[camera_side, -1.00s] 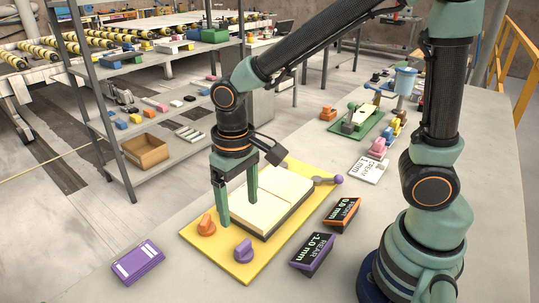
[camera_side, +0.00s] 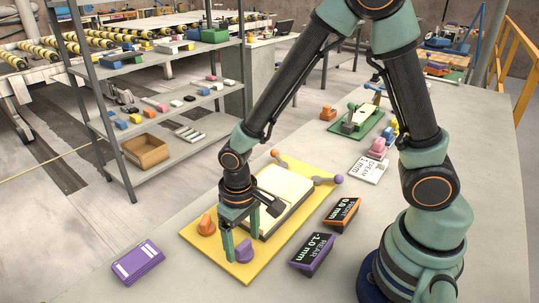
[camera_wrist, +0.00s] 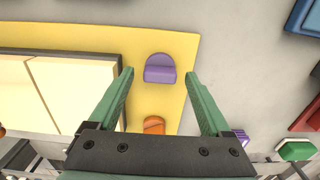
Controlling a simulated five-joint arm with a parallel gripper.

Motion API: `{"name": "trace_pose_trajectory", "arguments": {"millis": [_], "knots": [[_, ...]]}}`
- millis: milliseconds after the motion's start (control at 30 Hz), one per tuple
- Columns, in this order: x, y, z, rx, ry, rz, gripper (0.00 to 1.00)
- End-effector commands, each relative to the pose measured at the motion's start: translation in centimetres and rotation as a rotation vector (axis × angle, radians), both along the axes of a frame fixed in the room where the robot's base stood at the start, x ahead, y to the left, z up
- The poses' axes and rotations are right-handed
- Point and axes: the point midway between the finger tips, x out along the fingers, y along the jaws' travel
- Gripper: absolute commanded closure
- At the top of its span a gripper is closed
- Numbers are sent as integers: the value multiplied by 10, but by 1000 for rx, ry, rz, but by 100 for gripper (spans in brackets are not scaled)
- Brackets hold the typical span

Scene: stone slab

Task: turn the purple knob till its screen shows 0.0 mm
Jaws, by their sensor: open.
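The purple knob (camera_side: 243,248) sits at the near corner of the yellow plate (camera_side: 200,244), partly hidden by my gripper in the side view. It shows whole in the wrist view (camera_wrist: 160,70). My gripper (camera_wrist: 159,75) is open, its fingertips on either side of the knob in that view, with gaps on both sides. I cannot tell whether the tips are down at knob height. The purple-framed screen (camera_side: 313,254) reads REAR -1.0 mm.
An orange knob (camera_side: 207,224) is on the same plate, close to the purple one. A pale block (camera_side: 284,190) lies mid-plate. An orange-framed screen (camera_side: 342,214) reads 0.0 mm. A purple box (camera_side: 138,262) lies on the slab at the near left.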

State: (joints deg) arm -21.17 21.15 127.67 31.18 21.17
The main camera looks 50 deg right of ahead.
Motion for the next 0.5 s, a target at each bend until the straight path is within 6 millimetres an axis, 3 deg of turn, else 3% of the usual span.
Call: {"name": "trace_pose_trajectory", "arguments": {"millis": [67, 200, 267, 300, 500], "knots": [[0, 0, 0, 0, 0, 0, 18], [0, 0, 0, 0, 0, 0, 71], [0, 0, 0, 0, 0, 0, 94], [0, 0, 0, 0, 0, 0, 100], [0, 0, 0, 0, 0, 12, 100]]}}
